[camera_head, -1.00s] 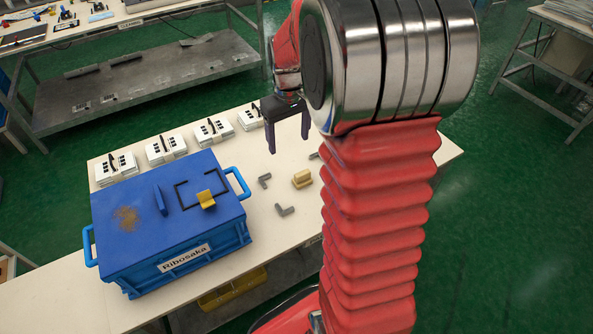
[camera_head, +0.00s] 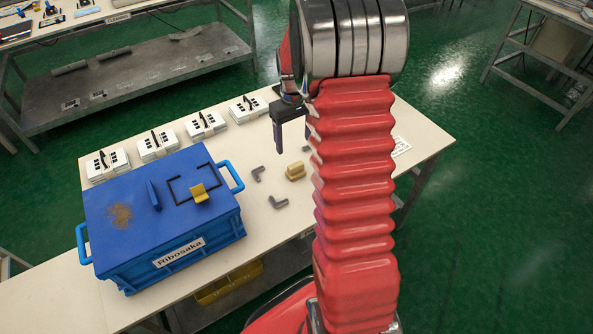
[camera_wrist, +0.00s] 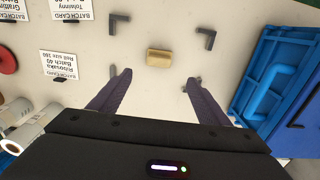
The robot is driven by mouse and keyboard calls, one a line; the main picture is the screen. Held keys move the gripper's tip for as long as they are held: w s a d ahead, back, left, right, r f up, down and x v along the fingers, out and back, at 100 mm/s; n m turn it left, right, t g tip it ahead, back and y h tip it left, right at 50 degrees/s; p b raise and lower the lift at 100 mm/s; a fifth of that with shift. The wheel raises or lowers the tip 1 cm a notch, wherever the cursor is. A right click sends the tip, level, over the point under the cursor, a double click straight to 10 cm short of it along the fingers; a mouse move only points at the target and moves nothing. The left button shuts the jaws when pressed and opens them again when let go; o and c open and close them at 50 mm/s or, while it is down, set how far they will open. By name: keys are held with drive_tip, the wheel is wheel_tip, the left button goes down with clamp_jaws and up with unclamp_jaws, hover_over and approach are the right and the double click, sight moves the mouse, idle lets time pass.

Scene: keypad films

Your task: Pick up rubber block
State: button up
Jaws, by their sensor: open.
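A small tan block with a ridged top, which looks like the rubber block (camera_head: 295,171), lies on the pale table to the right of the blue crate. In the wrist view the block (camera_wrist: 158,57) lies beyond the fingertips, roughly centred between them, with a gap. My gripper (camera_head: 293,148) is open and empty, fingers pointing down above the table, just behind the block in the head view. The wrist view shows both dark purple fingers of my gripper (camera_wrist: 156,76) spread apart. My red arm hides part of the right finger in the head view.
Grey L-shaped pieces (camera_head: 278,202) lie close to the block. The blue crate (camera_head: 205,250) with a yellow clip (camera_head: 199,193) on its lid stands at left. White card stacks (camera_head: 157,144) line the back edge. In the wrist view, batch cards (camera_wrist: 60,65) and white rolls (camera_wrist: 20,130) lie left.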

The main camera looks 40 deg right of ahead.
sight(296, 164)
wheel_tip(296, 164, down, 7)
drive_tip(key=shift+f, duration=0.1)
idle(0.4)
drive_tip(key=shift+s+d+f, duration=0.15)
drive_tip(key=shift+f, duration=2.4)
drive_tip(key=shift+c, duration=0.7)
drive_tip(key=c, duration=1)
drive_tip(key=shift+r, duration=0.1)
wheel_tip(296, 164, up, 10)
drive_tip(key=shift+f, duration=0.1)
